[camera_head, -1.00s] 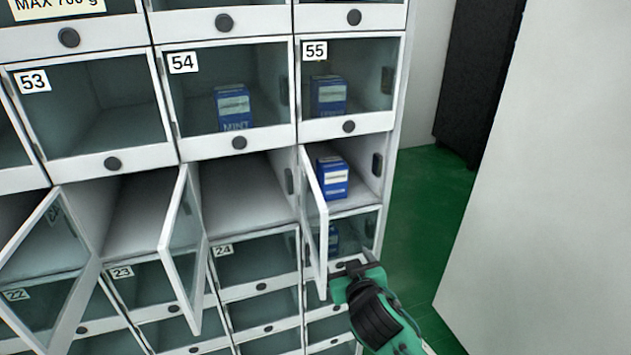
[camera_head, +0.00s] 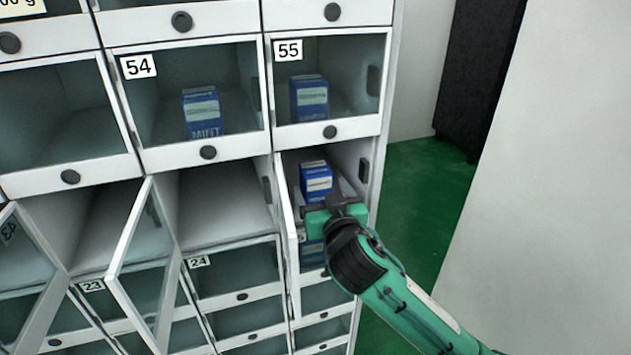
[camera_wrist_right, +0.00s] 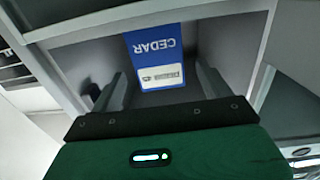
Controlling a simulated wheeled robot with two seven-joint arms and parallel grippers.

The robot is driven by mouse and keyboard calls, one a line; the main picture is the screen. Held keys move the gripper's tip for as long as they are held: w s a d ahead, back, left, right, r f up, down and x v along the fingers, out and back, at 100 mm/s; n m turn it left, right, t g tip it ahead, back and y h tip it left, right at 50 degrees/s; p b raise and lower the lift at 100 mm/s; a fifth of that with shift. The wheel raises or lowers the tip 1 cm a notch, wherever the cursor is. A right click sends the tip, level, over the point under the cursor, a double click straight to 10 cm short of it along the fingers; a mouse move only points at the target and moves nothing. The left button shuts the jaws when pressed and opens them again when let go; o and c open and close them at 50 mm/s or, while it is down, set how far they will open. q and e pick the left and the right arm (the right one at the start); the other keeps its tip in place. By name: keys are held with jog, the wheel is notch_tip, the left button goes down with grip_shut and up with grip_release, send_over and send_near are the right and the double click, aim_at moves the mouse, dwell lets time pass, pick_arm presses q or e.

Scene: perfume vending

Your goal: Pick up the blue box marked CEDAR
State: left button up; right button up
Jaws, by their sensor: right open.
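The blue box marked CEDAR (camera_head: 316,180) stands in an open compartment below the one numbered 55. In the right wrist view the CEDAR box (camera_wrist_right: 157,55) shows upside down, with its word and a white label readable. My right gripper (camera_head: 325,201) is at the mouth of this compartment, just in front of the box. In the right wrist view its two fingers (camera_wrist_right: 157,88) are apart, with the box seen between and beyond them. I cannot tell whether they touch it. My left gripper is not in view.
The compartment's open glass door (camera_head: 287,240) stands at its left, close to my gripper. Closed compartments above hold a MINT box (camera_head: 203,112) and another blue box (camera_head: 309,98). More doors (camera_head: 140,265) hang open at left. Green floor (camera_head: 425,190) shows at right, beside a pale wall (camera_head: 550,190).

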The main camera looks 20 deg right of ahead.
aim_at(319, 187)
jog(key=shift+w, duration=0.25)
jog(key=w+p, duration=0.1)
jog(key=w, duration=0.3)
jog(key=shift+w+d+f+p, duration=0.1)
jog(key=shift+f+p, duration=0.05)
jog(key=shift+p, duration=0.15)
jog(key=shift+w, duration=0.3)
jog(key=c, duration=1.1)
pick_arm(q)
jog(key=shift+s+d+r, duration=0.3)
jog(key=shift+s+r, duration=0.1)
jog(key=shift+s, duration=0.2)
